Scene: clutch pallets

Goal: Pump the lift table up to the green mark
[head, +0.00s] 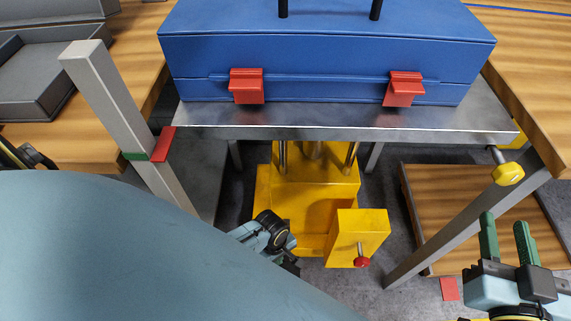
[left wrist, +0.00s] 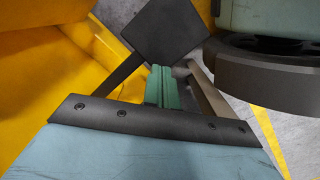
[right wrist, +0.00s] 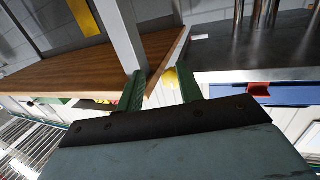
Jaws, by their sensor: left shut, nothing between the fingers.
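The lift table's metal top (head: 330,122) carries a closed blue case (head: 325,65). Its yellow base (head: 300,195) stands below, with a yellow box (head: 362,228) and a red knob (head: 361,262). A grey post (head: 115,95) at the left bears a green mark (head: 135,156). A red tab (head: 163,145) overlaps the post beside the green; exact alignment is unclear. My left gripper (left wrist: 162,85) is shut and empty, its tips close to a dark square pad (left wrist: 165,32) on a bar; contact is unclear. My right gripper (head: 507,235) is open and empty, also in the right wrist view (right wrist: 160,88).
A yellow knob (head: 508,173) is at the table's right side, above my right gripper. A slanted grey leg (head: 450,222) and a low wooden surface (head: 475,225) are close by. Wooden tops flank the lift table; a grey open box (head: 40,75) is at left.

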